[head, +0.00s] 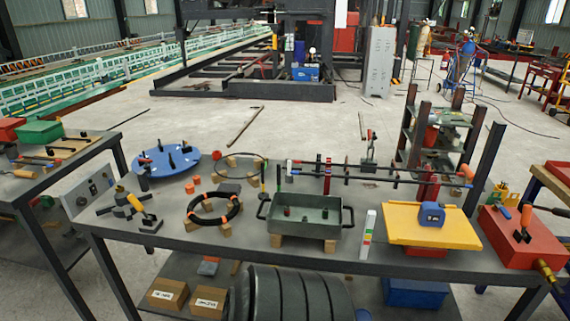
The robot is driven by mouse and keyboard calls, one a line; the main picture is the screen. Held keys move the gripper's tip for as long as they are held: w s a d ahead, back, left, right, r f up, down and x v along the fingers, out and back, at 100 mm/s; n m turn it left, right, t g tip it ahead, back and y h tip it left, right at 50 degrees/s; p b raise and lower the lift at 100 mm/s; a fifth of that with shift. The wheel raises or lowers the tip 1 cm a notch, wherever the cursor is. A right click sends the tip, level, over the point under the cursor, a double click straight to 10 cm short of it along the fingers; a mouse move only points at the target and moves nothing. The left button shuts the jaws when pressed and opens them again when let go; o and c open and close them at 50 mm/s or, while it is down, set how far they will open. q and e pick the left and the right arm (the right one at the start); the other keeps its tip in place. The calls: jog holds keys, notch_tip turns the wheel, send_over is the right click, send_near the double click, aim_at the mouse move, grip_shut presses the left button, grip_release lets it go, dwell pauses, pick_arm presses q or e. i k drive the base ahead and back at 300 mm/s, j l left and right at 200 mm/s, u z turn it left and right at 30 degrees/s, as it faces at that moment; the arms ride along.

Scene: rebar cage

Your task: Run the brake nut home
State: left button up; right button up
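No part that I can surely pick out as the brake nut shows; small parts are too small to tell. A long dark rod (385,179) lies level across red stands (428,187) at the back right of the bench, with collars and small fittings along it and an orange-tipped end on the right. A blue round plate (160,164) with several black upright pegs sits at the back left. A grey-green tray (327,231) with two handles stands at the middle, holding a few small dark parts. Neither of my grippers is in view.
The grey bench (190,238) also holds a black ring (237,211) on wooden blocks, a yellow board (405,232) with a blue tape measure (431,215), and a red box (505,245) at right. A dark shelf rack (440,130) stands behind. Open floor (210,115) lies beyond.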

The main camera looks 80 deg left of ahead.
aim_at(122, 189)
jog(key=u, duration=3.9)
